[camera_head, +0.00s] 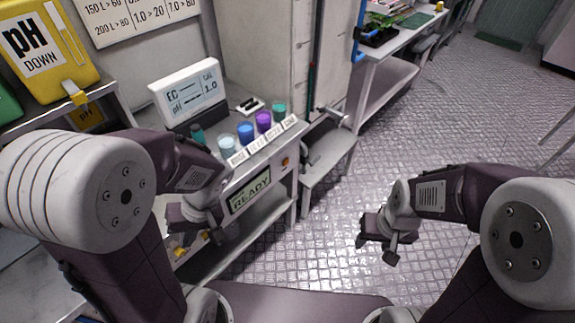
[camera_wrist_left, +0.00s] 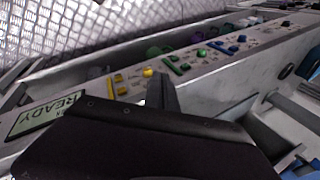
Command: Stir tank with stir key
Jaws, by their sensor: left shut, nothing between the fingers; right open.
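A large pale upright tank-like body (camera_head: 265,45) stands behind the bench in the head view. I cannot make out for sure which item is the stir key. A control panel (camera_wrist_left: 225,100) with yellow, green and blue pieces along its face shows in the left wrist view. In the left wrist view the left gripper (camera_wrist_left: 160,92) is shut and empty, in front of the panel. My right gripper (camera_head: 385,245) is open and empty over the floor, away from the bench.
Several coloured cups (camera_head: 246,132) stand on the bench beside an EC/pH meter (camera_head: 188,90). A yellow pH DOWN jug (camera_head: 48,50) is on a shelf at left. A small grey side table (camera_head: 328,155) adjoins the bench. The metal floor (camera_head: 440,140) at right is clear.

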